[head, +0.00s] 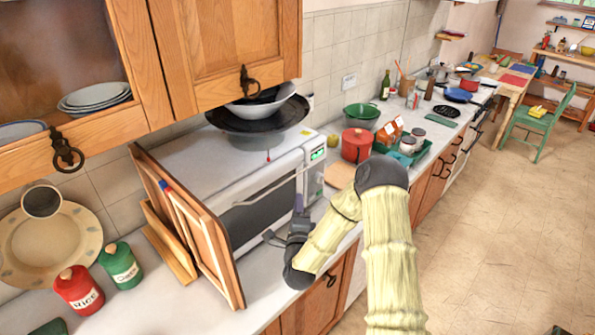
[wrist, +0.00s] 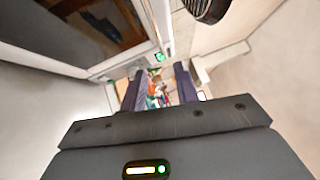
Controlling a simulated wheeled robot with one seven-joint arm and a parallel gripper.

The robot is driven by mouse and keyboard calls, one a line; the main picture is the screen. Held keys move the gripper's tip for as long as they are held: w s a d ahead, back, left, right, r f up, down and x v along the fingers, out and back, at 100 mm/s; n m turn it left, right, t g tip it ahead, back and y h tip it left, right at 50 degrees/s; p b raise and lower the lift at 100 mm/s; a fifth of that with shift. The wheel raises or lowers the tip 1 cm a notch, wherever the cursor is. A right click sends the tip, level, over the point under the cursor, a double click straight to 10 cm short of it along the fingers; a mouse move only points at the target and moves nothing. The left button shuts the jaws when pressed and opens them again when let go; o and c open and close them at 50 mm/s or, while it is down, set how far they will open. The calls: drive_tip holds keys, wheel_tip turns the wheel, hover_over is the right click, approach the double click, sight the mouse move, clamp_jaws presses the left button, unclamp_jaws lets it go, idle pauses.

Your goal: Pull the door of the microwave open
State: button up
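The white microwave (head: 225,155) stands on the counter below the wall cupboards, its front turned toward the counter edge. Its dark-windowed door (head: 262,222) looks shut, with a pale bar handle (head: 265,190) across its upper part. A green display (head: 318,154) is lit at the right end. My gripper (head: 297,212) is low in front of the door's right part, near the panel. In the wrist view my gripper (wrist: 159,86) has its two fingers apart, with nothing seen between them but background. The microwave front (wrist: 80,30) fills the upper left there. Contact with the handle cannot be told.
Wooden panels (head: 205,245) stand close to the microwave's left end. Red and green canisters (head: 80,292) are further left. Dark and white bowls (head: 260,115) sit on top of the microwave. A red pot (head: 356,145) and a green tray (head: 425,155) are to the right. The floor (head: 490,230) is clear.

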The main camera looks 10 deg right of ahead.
sight(297, 174)
drive_tip(key=shift+p+x, duration=2.75)
drive_tip(key=shift+x, duration=3.9)
drive_tip(key=shift+a+f, duration=0.1)
drive_tip(key=shift+c, duration=0.4)
clamp_jaws()
